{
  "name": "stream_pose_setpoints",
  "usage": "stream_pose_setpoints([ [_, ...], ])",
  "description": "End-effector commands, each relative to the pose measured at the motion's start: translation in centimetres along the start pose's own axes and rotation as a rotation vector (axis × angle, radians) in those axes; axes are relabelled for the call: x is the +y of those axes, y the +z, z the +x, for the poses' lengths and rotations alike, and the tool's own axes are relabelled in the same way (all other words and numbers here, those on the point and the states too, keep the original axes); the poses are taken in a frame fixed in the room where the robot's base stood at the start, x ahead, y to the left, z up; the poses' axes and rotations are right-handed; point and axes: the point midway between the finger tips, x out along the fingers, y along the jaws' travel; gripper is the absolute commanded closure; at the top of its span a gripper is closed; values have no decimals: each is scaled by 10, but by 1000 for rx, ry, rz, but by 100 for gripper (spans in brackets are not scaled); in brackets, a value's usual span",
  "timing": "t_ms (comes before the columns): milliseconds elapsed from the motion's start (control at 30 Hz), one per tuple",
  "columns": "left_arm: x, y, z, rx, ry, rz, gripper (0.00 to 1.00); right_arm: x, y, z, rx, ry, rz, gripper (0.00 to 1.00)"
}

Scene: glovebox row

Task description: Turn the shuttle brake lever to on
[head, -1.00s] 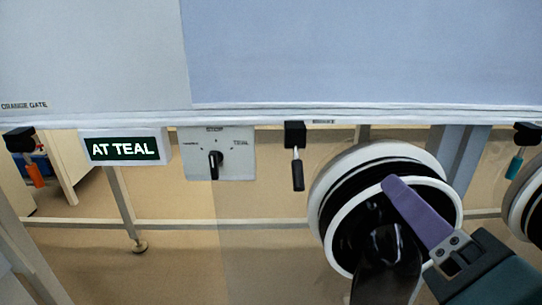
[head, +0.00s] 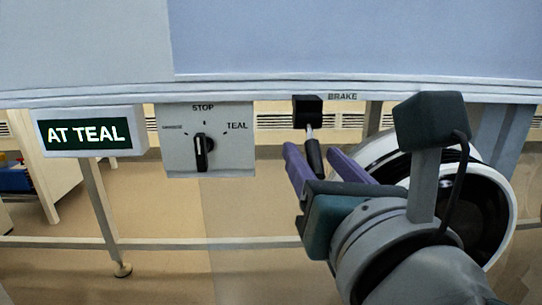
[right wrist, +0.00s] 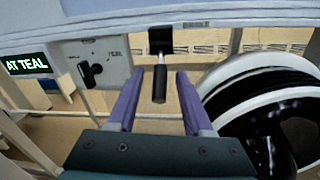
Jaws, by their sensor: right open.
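The brake lever (head: 314,155) hangs down from a black block (head: 307,110) beside the BRAKE label (head: 342,97), under the edge of the cabinet. It has a metal stem and a black grip, and it points nearly straight down. My right gripper (head: 312,158) is open, with its two purple fingers on either side of the lever grip. In the right wrist view the lever (right wrist: 160,82) shows between the fingers, with a gap on each side. I see no contact. My left gripper is not in view.
Left of the lever is a selector panel (head: 228,160) marked STOP and TEAL, its black knob (head: 203,150) pointing up. Farther left an AT TEAL sign (head: 90,132) hangs.

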Motion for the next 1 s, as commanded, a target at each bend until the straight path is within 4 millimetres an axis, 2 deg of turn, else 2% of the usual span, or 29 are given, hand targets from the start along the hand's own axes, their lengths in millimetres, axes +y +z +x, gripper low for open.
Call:
stream_pose_setpoints([
  [133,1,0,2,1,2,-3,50,0,0,10,0,0,1,49],
  [400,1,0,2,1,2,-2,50,0,0,11,1,0,1,49],
  [833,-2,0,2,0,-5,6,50,0,0,11,1,0,2,97],
  [867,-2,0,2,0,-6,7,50,0,0,11,1,0,2,100],
  [1000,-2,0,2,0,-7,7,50,0,0,11,1,0,2,100],
])
